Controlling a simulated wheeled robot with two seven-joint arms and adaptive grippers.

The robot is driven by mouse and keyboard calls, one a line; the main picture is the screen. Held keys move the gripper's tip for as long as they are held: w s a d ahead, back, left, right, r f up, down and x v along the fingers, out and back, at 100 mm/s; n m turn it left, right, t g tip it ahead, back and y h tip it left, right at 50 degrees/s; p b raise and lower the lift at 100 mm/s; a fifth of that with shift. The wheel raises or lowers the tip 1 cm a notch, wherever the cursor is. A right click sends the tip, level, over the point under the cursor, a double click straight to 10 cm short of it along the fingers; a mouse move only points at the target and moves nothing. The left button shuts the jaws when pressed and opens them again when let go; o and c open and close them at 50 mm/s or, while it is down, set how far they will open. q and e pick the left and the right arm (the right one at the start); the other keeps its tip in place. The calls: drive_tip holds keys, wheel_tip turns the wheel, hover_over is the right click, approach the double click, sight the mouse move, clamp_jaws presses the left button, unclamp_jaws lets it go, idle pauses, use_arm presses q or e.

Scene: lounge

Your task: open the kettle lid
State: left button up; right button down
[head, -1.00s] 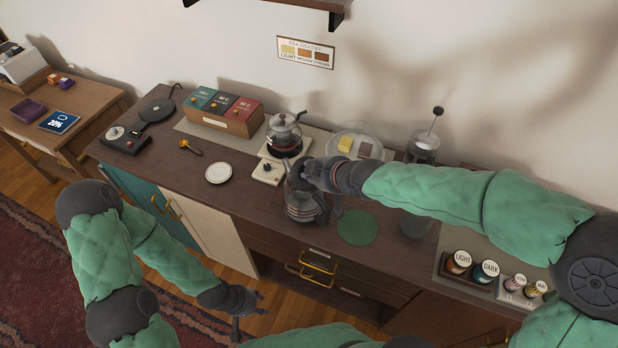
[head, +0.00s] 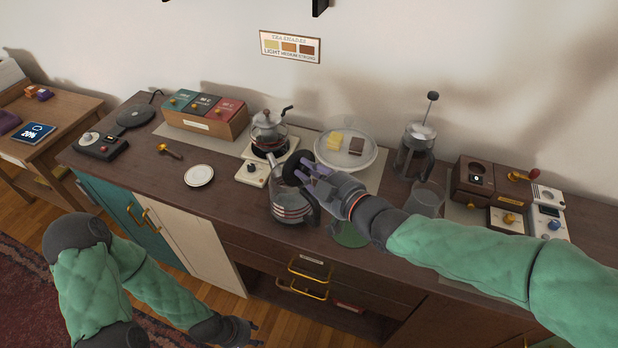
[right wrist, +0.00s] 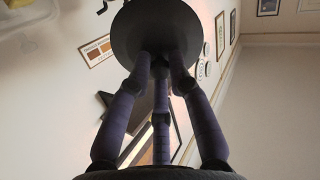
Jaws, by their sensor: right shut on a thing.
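The kettle (head: 293,208), grey with red and white stripes, stands on the dark counter in the middle of the head view. My right gripper (head: 302,172) is shut on the knob of the dark round lid (head: 291,170), which is tilted up at the kettle's top. The lid (right wrist: 150,30) fills the top middle of the right wrist view, with the fingers closing on its knob. I cannot tell whether its edge still touches the kettle. My left gripper (head: 248,335) hangs low at the bottom left, away from the counter; its fingers are too small to read.
A glass teapot (head: 268,135) on a white stand is behind the kettle. A glass plate (head: 368,158), a French press (head: 412,155) and a clear glass (head: 427,200) stand to the right. A white saucer (head: 199,176) lies left.

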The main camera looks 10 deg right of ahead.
drive_tip(key=shift+s+f, duration=0.1)
drive_tip(key=shift+f, duration=0.05)
idle(0.4)
drive_tip(key=c, duration=1.1)
unclamp_jaws()
drive_tip(key=shift+c, duration=0.2)
drive_tip(key=v, duration=1.2)
